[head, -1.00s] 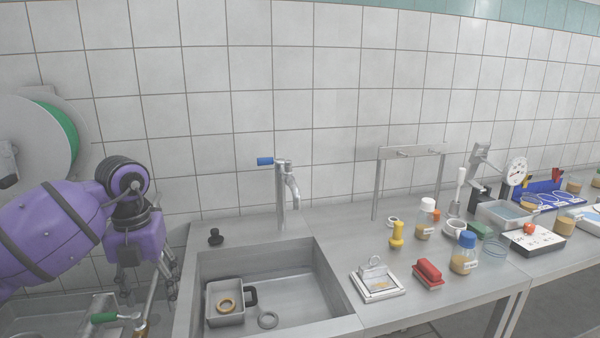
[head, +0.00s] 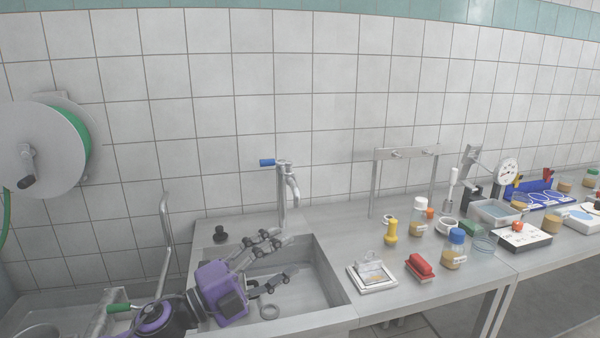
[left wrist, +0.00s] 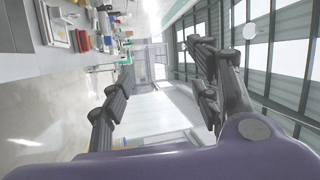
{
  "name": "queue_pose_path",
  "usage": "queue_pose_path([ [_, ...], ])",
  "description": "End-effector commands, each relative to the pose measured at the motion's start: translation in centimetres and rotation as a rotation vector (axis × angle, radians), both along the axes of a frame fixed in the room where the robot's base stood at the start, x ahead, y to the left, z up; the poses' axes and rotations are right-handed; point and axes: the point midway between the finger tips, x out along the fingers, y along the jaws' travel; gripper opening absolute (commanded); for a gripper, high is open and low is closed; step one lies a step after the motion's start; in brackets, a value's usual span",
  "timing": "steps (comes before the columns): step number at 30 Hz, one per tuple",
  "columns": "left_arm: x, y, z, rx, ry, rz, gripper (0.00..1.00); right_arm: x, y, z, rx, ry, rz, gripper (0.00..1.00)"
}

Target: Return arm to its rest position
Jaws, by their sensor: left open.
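My left arm is purple, and its left gripper (head: 272,262) is over the sink basin (head: 325,285) in the head view. Its fingers are apart and point right and slightly up, with nothing between them. In the left wrist view the same two fingers (left wrist: 165,85) are spread, with empty air and the room beyond between them. The gripper hides much of the sink's left side. A grey ring (head: 269,312) lies on the basin floor below the fingers. My right gripper is not in view.
A tap (head: 284,195) with a blue handle stands behind the sink. A black stopper (head: 220,234) sits on the rim. A hose reel (head: 45,148) hangs at left.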

Motion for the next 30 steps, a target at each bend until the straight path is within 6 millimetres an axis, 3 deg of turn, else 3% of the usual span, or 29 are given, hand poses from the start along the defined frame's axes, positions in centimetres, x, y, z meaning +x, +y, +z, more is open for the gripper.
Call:
queue_pose_path([
  [4,-0.7,5.1,-7.0,-0.261,0.309,0.283,0.56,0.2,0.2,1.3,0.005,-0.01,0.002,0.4],
  [8,-3.8,9.2,-15.2,-0.405,0.592,0.502,0.56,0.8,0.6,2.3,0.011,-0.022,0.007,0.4],
  [12,-9.6,12.1,-23.3,-0.512,0.867,0.682,0.56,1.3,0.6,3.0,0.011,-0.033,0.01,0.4],
  [14,-12.7,12.9,-26.5,-0.554,0.98,0.748,0.56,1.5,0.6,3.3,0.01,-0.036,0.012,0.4],
  [18,-21.4,14.1,-32.6,-0.664,1.228,0.891,0.56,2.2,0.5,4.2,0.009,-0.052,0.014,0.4],
  [24,-33.3,14.9,-37.1,-0.81,1.436,1.052,0.56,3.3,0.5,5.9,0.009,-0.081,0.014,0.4],
  [27,-37.3,15.2,-38.4,-0.829,1.484,1.112,0.56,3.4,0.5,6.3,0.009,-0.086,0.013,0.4],
  [30,-39.7,15.4,-39.1,-0.832,1.511,1.144,0.56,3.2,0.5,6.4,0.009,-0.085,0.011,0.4],
])
